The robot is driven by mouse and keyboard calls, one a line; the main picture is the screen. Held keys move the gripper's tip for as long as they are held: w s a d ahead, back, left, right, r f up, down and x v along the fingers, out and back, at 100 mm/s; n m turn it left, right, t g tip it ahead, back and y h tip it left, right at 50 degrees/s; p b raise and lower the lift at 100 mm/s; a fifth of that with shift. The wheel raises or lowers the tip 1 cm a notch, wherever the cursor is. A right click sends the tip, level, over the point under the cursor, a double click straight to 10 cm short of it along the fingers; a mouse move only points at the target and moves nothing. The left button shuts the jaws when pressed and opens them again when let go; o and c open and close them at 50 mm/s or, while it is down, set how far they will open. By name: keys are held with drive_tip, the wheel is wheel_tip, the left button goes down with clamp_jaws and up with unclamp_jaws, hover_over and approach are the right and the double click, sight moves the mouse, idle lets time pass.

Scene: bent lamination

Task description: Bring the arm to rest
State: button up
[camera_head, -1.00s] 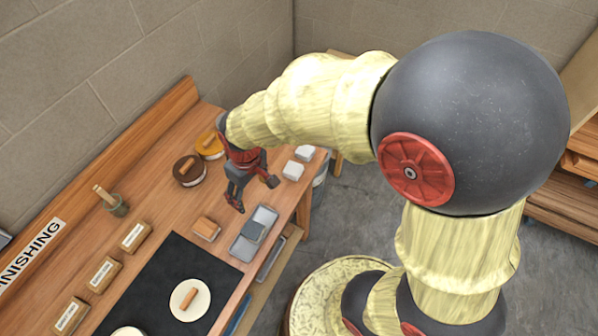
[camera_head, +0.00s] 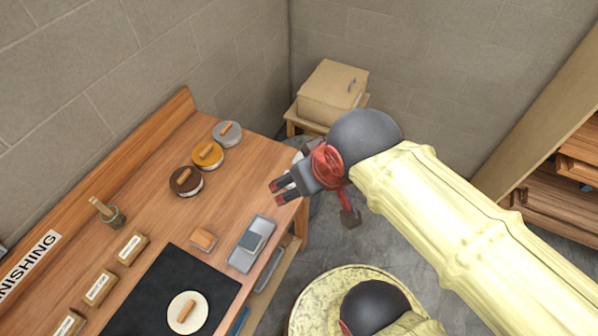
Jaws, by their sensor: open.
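My gripper (camera_head: 278,193) is open, with nothing between its fingers. It is above the right edge of the wooden bench (camera_head: 140,208), pointing left. My arm reaches in from the lower right of the picture. Part of the bench's far right corner is hidden behind my gripper.
Round lidded pots, brown (camera_head: 186,180), orange (camera_head: 207,155) and grey (camera_head: 227,133), stand at the bench's back. A metal tray (camera_head: 240,258) holding a grey block lies near the front edge. A black mat (camera_head: 150,275) bears a white disc (camera_head: 188,312). A wooden box (camera_head: 328,92) stands behind.

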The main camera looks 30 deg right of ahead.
wheel_tip(320, 180, down, 14)
drive_tip(key=b, duration=1.4)
drive_tip(key=shift+f, duration=0.2)
drive_tip(key=shift+c, duration=0.8)
